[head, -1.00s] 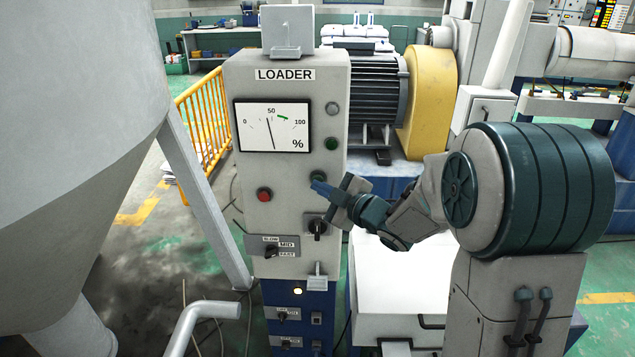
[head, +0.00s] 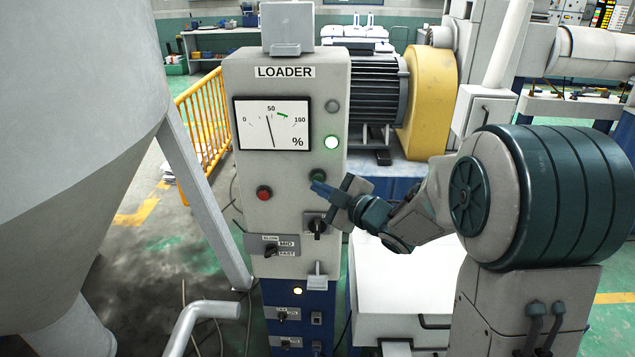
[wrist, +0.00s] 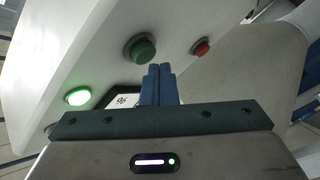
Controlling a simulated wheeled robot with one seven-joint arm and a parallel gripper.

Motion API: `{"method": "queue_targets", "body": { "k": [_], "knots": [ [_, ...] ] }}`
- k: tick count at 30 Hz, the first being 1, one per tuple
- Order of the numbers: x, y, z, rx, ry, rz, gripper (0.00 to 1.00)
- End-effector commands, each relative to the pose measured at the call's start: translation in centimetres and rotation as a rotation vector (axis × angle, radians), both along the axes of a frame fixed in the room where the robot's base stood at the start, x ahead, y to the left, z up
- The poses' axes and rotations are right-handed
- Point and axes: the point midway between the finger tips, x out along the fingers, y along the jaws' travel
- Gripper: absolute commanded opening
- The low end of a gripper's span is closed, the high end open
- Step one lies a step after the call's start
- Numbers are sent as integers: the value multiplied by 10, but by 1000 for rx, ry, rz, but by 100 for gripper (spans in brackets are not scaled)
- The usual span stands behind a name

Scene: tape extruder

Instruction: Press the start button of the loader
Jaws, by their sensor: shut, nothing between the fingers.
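The loader panel (head: 240,225) is a grey cabinet labelled LOADER, with a percent gauge (head: 272,125) near its top. A green button (head: 318,176) sits right of the red button (head: 264,193); in the wrist view the green button (wrist: 140,49) and red button (wrist: 201,47) both show. A round green lamp (head: 331,143) above the green button is lit, also bright in the wrist view (wrist: 78,97). My gripper (head: 316,187) is shut and empty, its blue fingertips at the green button's lower edge in the head view. In the wrist view the fingertips (wrist: 159,70) appear just beside that button; contact cannot be told.
Below the buttons are a black rotary switch (head: 317,227) and a SLOW/MID/FAST selector (head: 271,249). A large grey hopper (head: 75,130) stands at the left. A motor (head: 377,90) and yellow guard (head: 430,95) stand behind. A yellow railing (head: 203,120) is behind the cabinet's left side.

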Motion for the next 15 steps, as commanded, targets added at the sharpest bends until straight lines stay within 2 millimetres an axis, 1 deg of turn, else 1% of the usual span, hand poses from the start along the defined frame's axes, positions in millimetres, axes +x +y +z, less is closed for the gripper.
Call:
{"method": "queue_targets", "body": {
  "k": [3, 11, 15],
  "knots": [
    [-4, 0, -1, 0, 2, 0, 0],
    [-4, 0, -1, 0, 1, 1, 0],
    [-12, 0, -1, 0, -1, 1, 0]
  ]
}}
